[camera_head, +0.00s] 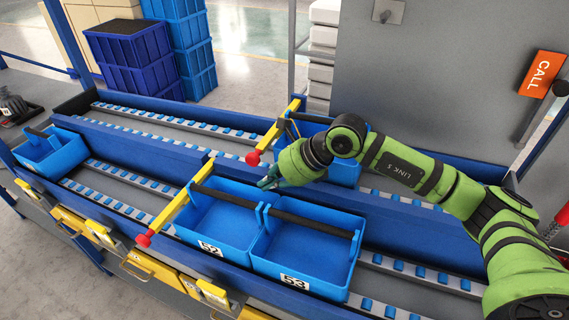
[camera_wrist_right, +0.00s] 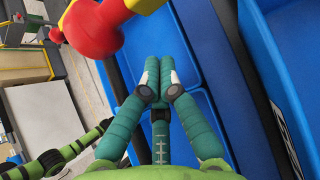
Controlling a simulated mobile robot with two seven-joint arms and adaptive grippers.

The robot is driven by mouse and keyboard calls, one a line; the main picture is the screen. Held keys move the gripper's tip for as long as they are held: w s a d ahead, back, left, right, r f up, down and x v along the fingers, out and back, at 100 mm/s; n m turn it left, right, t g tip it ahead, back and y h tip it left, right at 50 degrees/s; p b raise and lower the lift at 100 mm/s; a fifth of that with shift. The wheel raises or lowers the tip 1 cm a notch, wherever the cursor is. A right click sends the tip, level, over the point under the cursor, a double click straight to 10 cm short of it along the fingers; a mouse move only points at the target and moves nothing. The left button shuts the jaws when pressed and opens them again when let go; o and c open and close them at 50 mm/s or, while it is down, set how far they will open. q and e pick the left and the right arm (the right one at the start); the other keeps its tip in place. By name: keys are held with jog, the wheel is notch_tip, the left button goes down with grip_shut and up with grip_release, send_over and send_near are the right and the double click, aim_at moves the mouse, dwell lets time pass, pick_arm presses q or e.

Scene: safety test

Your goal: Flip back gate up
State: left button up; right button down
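The back gate (camera_head: 272,133) is a yellow bar with a red knob, lying across the far conveyor lane. A similar front gate (camera_head: 178,213) lies across the near lane, beside the blue totes. My right gripper (camera_head: 268,182) is over the totes, between the two gates, and apart from the back gate's knob. In the right wrist view its teal fingers (camera_wrist_right: 158,72) are together with nothing seen between them. A red knob on a yellow bar (camera_wrist_right: 95,22) shows to their upper left; I cannot tell which gate it belongs to. My left gripper is not in view.
Two blue totes (camera_head: 301,268) with dark handles stand on the near lane, and one tote (camera_head: 49,150) is at its left end. Another tote (camera_head: 346,172) is behind my right arm. A grey panel (camera_head: 455,70) with an orange CALL sign (camera_head: 541,73) stands at the back right.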

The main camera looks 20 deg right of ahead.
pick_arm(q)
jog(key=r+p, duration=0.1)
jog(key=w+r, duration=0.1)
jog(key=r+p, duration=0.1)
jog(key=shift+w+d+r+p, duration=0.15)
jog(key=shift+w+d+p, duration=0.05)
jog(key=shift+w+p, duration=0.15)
pick_arm(e)
jog(key=r, duration=0.2)
jog(key=w+r, duration=0.1)
jog(key=shift+w+a+r, duration=0.1)
jog(key=shift+a, duration=0.2)
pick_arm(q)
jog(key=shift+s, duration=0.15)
pick_arm(e)
jog(key=shift+r, duration=0.1)
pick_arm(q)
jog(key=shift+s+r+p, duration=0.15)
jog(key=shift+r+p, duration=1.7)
pick_arm(e)
notch_tip(320, 180, up, 14)
jog(key=w+d+m+g+y, duration=0.2)
jog(key=shift+y, duration=0.4)
